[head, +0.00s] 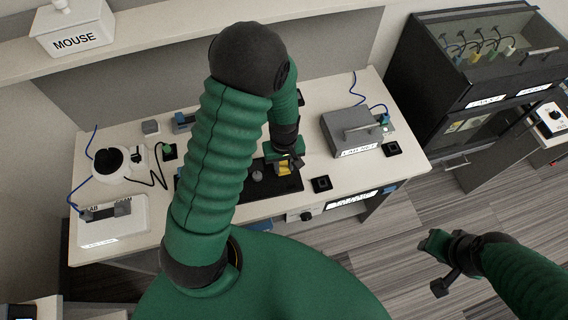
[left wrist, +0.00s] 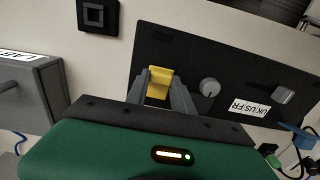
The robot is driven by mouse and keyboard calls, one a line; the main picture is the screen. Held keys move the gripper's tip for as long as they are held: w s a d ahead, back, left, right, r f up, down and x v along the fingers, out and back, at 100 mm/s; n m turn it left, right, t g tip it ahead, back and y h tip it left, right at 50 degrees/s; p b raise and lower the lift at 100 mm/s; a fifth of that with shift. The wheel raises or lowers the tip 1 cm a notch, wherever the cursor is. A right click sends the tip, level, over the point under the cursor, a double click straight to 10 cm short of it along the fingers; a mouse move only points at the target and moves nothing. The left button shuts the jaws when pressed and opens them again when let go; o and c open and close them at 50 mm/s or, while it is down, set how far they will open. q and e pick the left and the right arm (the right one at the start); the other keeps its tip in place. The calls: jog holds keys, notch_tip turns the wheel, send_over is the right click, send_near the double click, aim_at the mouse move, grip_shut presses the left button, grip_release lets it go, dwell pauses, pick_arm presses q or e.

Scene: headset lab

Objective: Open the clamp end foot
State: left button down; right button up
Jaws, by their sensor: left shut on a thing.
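A black board (head: 290,183) lies on the white bench; its dark face also shows in the left wrist view (left wrist: 230,65). A yellow part (left wrist: 159,82), apparently the clamp end foot, stands at the board's edge; it also shows in the head view (head: 284,169). My left gripper (left wrist: 163,95) is shut on the yellow part, with a grey finger on each side of it. In the head view the left gripper (head: 286,161) is over the board's right part, and my arm hides the board's left part. My right gripper (head: 438,265) hangs over the floor, away from the bench; its jaw opening is unclear.
A grey knob (left wrist: 209,87) and a grey block (left wrist: 284,95) are on the board beside the gripper. A grey labelled box (head: 350,130) and small black squares (head: 321,184) stand to the right. A white device (head: 112,165) with cables is at left. A dark cabinet (head: 440,90) stands beyond the bench.

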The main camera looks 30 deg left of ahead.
aim_at(283, 167)
pick_arm(q)
jog(key=shift+w+a+r+g+h+p, duration=0.2)
jog(key=shift+a+r+g+h+p, duration=0.1)
jog(key=shift+p, duration=0.1)
jog(key=shift+w+a+r+g+h+p, duration=0.25)
jog(key=shift+w+r+g+h+p, duration=0.1)
jog(key=shift+g+h+p, duration=0.35)
jog(key=shift+w+a+r+g+h+p, duration=0.15)
jog(key=shift+a+g+h+p, duration=0.1)
jog(key=shift+g+h, duration=0.15)
jog(key=shift+w+a+g+h+p, duration=0.1)
jog(key=shift+w+a+g+h, duration=0.15)
jog(key=shift+h, duration=0.25)
jog(key=shift+w+a+g+h, duration=0.15)
jog(key=shift+a+g+h, duration=0.05)
jog(key=shift+g+h, duration=0.3)
jog(key=shift+w+a+r+g+h+b, duration=0.2)
jog(key=shift+g+h+b, duration=0.2)
jog(key=shift+g+h, duration=0.15)
jog(key=shift+r, duration=0.1)
jog(key=c, duration=1.1)
grip_release()
